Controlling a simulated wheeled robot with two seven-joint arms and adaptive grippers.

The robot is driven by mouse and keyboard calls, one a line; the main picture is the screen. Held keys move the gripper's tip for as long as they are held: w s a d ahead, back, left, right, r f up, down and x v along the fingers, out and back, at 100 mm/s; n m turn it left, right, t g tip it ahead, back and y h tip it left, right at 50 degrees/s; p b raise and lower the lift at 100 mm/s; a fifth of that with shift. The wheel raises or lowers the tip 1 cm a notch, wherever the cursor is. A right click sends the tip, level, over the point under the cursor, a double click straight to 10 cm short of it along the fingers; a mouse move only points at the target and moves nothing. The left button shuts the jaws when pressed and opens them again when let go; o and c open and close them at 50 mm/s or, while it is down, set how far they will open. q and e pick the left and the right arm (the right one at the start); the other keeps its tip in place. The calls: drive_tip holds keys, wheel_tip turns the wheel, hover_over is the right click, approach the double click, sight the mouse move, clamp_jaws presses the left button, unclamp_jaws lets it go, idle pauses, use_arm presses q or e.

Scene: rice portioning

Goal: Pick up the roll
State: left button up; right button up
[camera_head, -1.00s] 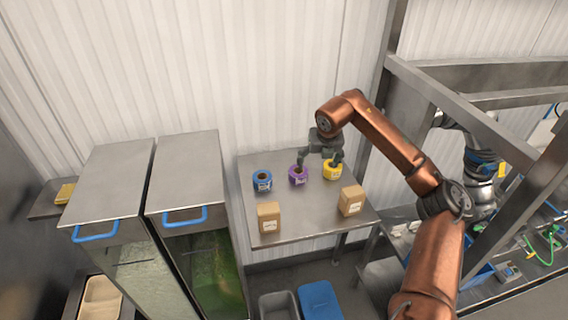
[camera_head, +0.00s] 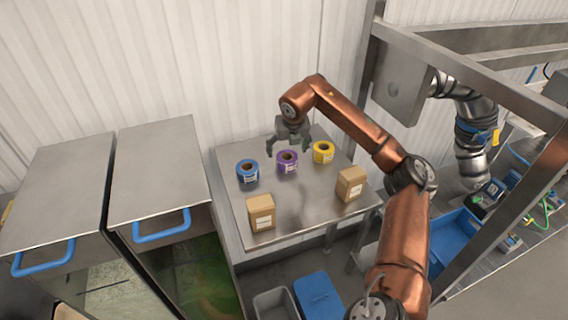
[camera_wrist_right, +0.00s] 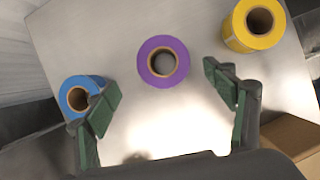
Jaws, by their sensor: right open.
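Three label rolls stand on the metal table (camera_head: 290,215): a blue roll (camera_head: 247,171), a purple roll (camera_head: 287,162) and a yellow roll (camera_head: 323,152). My right gripper (camera_head: 288,150) is open and empty above the table, by the purple roll in the head view. In the right wrist view the purple roll (camera_wrist_right: 163,62) lies ahead, between the two spread fingers and apart from them. The blue roll (camera_wrist_right: 80,95) is partly hidden by the left finger. The yellow roll (camera_wrist_right: 253,25) is at the top right. My left gripper is not in view.
Two cardboard boxes, one left (camera_head: 261,213) and one right (camera_head: 350,184), stand at the table's front. Steel cabinets with blue handles (camera_head: 161,226) stand at the left. A metal frame (camera_head: 480,85) rises at the right.

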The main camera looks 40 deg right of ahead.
sight(288, 156)
drive_tip(key=shift+w+d+f, duration=0.1)
drive_tip(key=shift+w+f, duration=0.2)
drive_tip(key=shift+f, duration=0.2)
drive_tip(key=x, duration=0.1)
drive_tip(key=p+x, duration=0.1)
drive_tip(key=x, duration=0.1)
drive_tip(key=p+x, duration=0.1)
drive_tip(key=x, duration=0.1)
drive_tip(key=shift+d, duration=0.25)
drive_tip(key=shift+w+d+f+p, duration=0.1)
drive_tip(key=shift+f+p, duration=0.2)
drive_tip(key=shift+f, duration=0.1)
drive_tip(key=shift+c, duration=0.7)
drive_tip(key=c, duration=1.1)
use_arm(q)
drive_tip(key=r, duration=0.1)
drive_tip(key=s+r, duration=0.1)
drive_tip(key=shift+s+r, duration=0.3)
use_arm(e)
drive_tip(key=shift+c, duration=0.4)
